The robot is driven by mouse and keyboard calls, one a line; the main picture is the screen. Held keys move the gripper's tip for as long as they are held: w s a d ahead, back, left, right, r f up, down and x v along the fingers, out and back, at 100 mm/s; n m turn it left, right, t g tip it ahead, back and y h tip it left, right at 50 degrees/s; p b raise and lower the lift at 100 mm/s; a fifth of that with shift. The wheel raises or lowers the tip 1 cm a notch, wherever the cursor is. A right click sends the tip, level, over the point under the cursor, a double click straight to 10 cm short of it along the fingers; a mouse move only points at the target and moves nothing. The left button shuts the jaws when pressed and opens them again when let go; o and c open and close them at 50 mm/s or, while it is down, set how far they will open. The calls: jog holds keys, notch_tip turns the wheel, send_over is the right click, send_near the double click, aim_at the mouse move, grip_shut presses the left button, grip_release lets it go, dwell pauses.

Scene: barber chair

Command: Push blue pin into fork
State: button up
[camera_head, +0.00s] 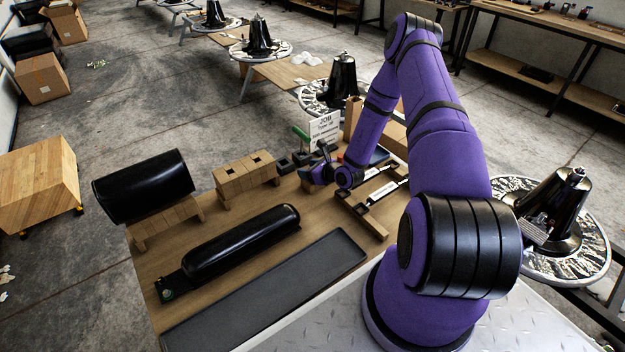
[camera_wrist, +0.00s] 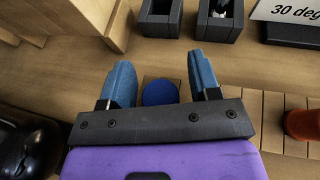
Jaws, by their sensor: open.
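In the wrist view a round blue end, which looks like the blue pin (camera_wrist: 160,93), shows between the fingers of my gripper (camera_wrist: 163,80). The two blue fingers are spread apart, with a gap on each side of the blue end. A light wooden piece shows around the blue end; how deep the pin sits is hidden. In the head view my gripper (camera_head: 317,174) is low over the far part of the workbench (camera_head: 233,225), and the pin is not visible there. I cannot clearly make out the fork in either view.
Dark square holders (camera_wrist: 160,20) stand beyond the fingers, beside a card reading "30 deg" (camera_wrist: 287,10). A red object (camera_wrist: 302,124) is at the right. In the head view, a wooden stand (camera_head: 245,175), a long black cushion (camera_head: 240,243) and a grey tray (camera_head: 270,290) lie leftward.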

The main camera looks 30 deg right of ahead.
jog(key=c, duration=1.1)
jog(key=shift+o, duration=0.2)
